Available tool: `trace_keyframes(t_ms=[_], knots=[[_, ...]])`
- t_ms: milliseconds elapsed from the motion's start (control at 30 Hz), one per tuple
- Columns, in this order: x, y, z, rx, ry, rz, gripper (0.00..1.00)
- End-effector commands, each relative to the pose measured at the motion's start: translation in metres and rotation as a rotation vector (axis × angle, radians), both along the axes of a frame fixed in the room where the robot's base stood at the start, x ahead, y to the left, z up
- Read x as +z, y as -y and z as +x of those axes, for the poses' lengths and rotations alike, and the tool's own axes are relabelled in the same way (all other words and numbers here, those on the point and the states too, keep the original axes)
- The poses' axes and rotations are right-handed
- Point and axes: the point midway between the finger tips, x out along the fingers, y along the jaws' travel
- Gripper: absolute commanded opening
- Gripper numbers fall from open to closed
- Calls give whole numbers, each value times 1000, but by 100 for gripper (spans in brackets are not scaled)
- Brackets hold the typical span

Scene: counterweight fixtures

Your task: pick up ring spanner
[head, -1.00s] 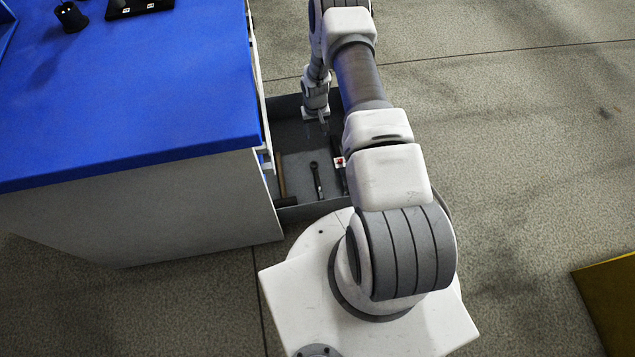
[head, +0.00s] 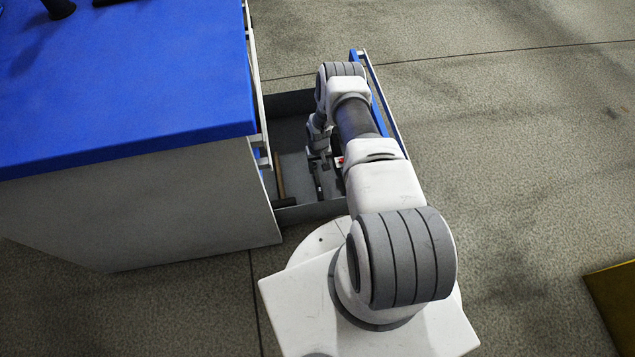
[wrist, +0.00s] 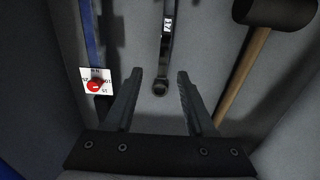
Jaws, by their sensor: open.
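The ring spanner (wrist: 164,58) is a slim dark tool with a small white label and a round end. It lies on the grey drawer floor in the wrist view. My gripper (wrist: 158,74) is open above it, with one finger on each side of its round end in the picture. Nothing is held between the fingers. In the head view my gripper (head: 321,162) is down inside the open drawer, and the arm hides part of the spanner (head: 319,187).
A mallet (wrist: 243,78) with a wooden handle lies right of the spanner in the wrist view. A white card with a red dial (wrist: 95,83) is on the left. The drawer (head: 290,104) stands open beside the blue-topped cabinet (head: 120,90).

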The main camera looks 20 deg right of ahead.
Motion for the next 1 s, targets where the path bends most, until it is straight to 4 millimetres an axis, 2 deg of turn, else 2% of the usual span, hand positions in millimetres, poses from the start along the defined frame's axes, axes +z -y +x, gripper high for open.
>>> trace_keyframes(t_ms=[167, 300, 433, 767, 1000], knots=[[-14, -2, -1, 1, -1, 0, 55], [-37, -6, -2, 2, -1, 0, 55], [-52, -6, -1, 0, 0, 0, 55], [-55, -6, -1, 1, 1, 0, 55], [-55, -6, -1, 1, 1, 0, 12]])
